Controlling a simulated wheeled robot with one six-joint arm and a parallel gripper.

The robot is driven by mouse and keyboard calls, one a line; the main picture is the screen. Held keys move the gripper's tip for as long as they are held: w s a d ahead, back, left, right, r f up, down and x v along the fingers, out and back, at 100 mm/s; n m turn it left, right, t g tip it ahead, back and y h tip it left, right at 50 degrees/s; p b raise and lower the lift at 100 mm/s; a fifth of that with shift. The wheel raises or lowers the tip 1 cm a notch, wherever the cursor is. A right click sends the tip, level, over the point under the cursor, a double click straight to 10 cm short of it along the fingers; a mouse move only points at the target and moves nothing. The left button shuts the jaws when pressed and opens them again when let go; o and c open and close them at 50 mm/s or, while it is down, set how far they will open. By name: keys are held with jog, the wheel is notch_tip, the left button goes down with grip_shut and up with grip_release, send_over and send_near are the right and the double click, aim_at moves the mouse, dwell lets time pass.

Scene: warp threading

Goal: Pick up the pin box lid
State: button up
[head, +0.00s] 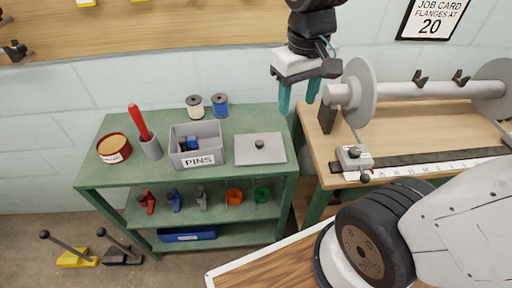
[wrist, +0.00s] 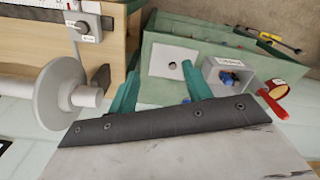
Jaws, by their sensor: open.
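The pin box lid (head: 260,149) is a flat grey plate with a dark round knob in its middle. It lies flat on the green bench top, just right of the pin box. The grey pin box (head: 197,146), labelled PINS, is uncovered and holds dark and blue pieces. My gripper (head: 298,103) is open and empty, above and to the right of the lid, near the gap between the two benches. In the wrist view the lid (wrist: 174,63) shows beyond and between the teal fingers of my gripper (wrist: 158,95), clear of them.
A red-handled tool stands in a grey cup (head: 151,148) left of the box, beside a round tin (head: 114,148). Two thread spools (head: 207,106) stand behind the box. The right bench carries a roller with large discs (head: 360,92) and a clamp block (head: 354,157).

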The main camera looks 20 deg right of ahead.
jog(key=w+a+f+n+g, duration=0.1)
jog(key=w+a+f, duration=0.1)
jog(key=w+f, duration=0.6)
send_over(260, 142)
notch_tip(260, 142, down, 6)
jog(key=shift+n+g, duration=0.4)
jog(key=shift+n, duration=0.1)
notch_tip(260, 142, down, 10)
jog(key=shift+a+r, duration=0.1)
jog(key=shift+c, duration=0.3)
grip_shut()
